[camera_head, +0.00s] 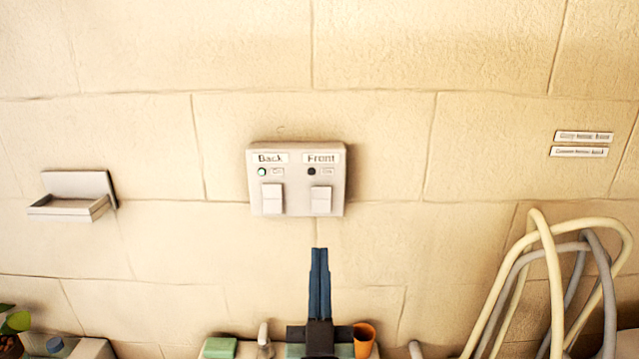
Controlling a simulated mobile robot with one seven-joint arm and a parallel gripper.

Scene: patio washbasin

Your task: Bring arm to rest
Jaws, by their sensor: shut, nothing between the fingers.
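My gripper (319,252) is at the bottom middle of the head view, pointing up the picture. Its two blue fingers are together with nothing between them. Its tips show just below a white switch box (296,205) on the wall. The box has two rocker switches, labelled Back and Front. The small light under Back looks green, and the one under Front looks dark. The tips appear apart from the box, but the depth gap is hard to tell.
A wall shelf (68,207) is at left. Looped hoses (548,265) hang at right, below two small labels (583,137). Along the bottom are a green block (219,348), a pale dispenser (263,340), an orange cup (364,338) and a plant (15,322).

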